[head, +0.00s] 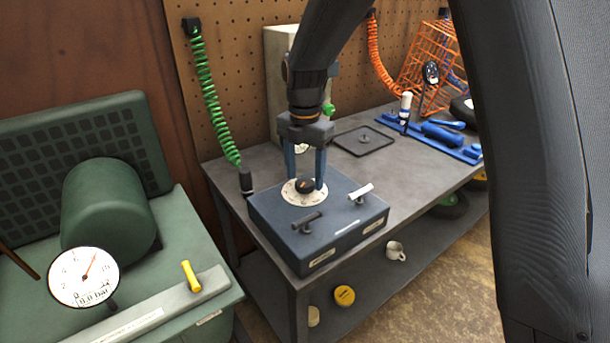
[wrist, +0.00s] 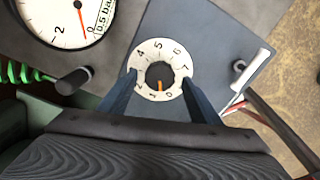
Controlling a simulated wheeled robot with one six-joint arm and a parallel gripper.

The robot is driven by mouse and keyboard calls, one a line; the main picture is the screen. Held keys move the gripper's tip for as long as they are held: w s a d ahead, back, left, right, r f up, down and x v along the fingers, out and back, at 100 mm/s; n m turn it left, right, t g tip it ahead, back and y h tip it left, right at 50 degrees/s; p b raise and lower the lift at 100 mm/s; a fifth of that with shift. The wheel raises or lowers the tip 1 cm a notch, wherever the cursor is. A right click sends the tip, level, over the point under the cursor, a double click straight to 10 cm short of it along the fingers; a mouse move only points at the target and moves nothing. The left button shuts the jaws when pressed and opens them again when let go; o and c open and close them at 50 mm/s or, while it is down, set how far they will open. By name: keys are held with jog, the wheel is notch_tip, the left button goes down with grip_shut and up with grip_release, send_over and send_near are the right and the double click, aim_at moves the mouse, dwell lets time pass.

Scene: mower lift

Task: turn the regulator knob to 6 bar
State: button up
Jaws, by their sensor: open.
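The black regulator knob (head: 305,185) sits in the middle of a white numbered dial on a dark blue-grey box (head: 335,240). In the wrist view, the knob (wrist: 160,74) has an orange mark pointing down, between 0 and 1; the 6 is at the dial's upper right. My gripper (head: 306,182) is open over the dial, one finger on each side of the knob; I cannot tell whether they touch it. A gauge (wrist: 75,18) is cut off by the wrist view's edge; its red needle is close to 0 and its text reads about 0.5 bar.
Two handles, dark (head: 305,222) and light (head: 361,191), stand on the box near the dial. A green machine (head: 110,205) with its own gauge (head: 83,277) stands at left. A tray (head: 364,141) and blue tools (head: 440,134) lie behind on the bench.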

jog(key=shift+f, duration=0.6)
jog(key=c, duration=1)
jog(key=shift+m, duration=0.3)
